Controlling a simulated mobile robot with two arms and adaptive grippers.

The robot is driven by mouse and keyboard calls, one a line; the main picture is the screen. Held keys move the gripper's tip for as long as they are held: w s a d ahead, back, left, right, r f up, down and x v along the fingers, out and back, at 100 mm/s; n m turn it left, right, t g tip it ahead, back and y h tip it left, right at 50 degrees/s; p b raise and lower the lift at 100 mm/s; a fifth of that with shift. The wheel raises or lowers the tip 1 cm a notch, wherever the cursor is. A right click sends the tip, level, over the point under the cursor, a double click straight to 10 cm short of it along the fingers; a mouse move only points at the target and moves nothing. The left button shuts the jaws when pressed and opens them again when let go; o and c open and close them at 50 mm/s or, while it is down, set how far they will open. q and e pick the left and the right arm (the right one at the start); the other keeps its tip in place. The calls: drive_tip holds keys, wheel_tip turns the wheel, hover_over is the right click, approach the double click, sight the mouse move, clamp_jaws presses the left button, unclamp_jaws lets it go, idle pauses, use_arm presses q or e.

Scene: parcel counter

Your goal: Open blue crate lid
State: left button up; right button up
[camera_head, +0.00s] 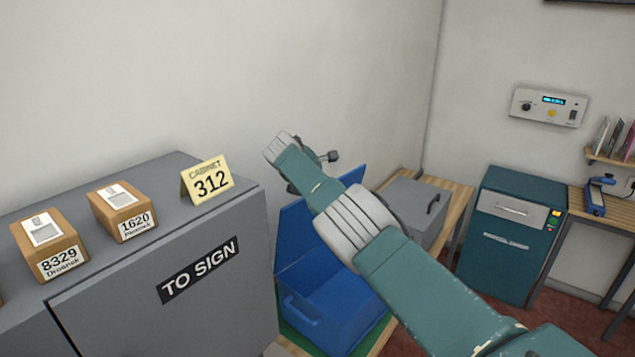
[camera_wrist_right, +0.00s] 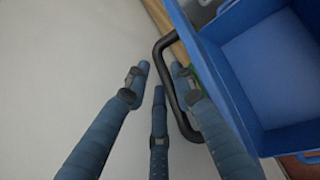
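The blue crate (camera_head: 335,306) stands beside the grey cabinet in the head view, its inside showing. Its blue lid (camera_head: 296,236) stands raised at the back, partly hidden by my right arm. In the right wrist view a black handle (camera_wrist_right: 166,88) sits along the edge of the blue lid or crate (camera_wrist_right: 215,85); I cannot tell which part it joins. My right gripper (camera_wrist_right: 158,78) is open, its fingers apart on both sides of the handle bar, with no clear grip. My right gripper (camera_head: 318,160) is beyond the lid's top in the head view. My left gripper is out of view.
A grey cabinet (camera_head: 225,290) with parcels (camera_head: 120,212) and a 312 sign (camera_head: 207,181) is at left. A grey box with a handle (camera_head: 415,205) stands right of the crate. A teal machine (camera_head: 510,240) stands further right. The wall is close behind the gripper.

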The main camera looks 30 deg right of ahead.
drive_tip(key=shift+a+f, duration=0.2)
drive_tip(key=shift+a, duration=0.05)
drive_tip(key=v, duration=1.2)
drive_tip(key=shift+d+r, duration=0.25)
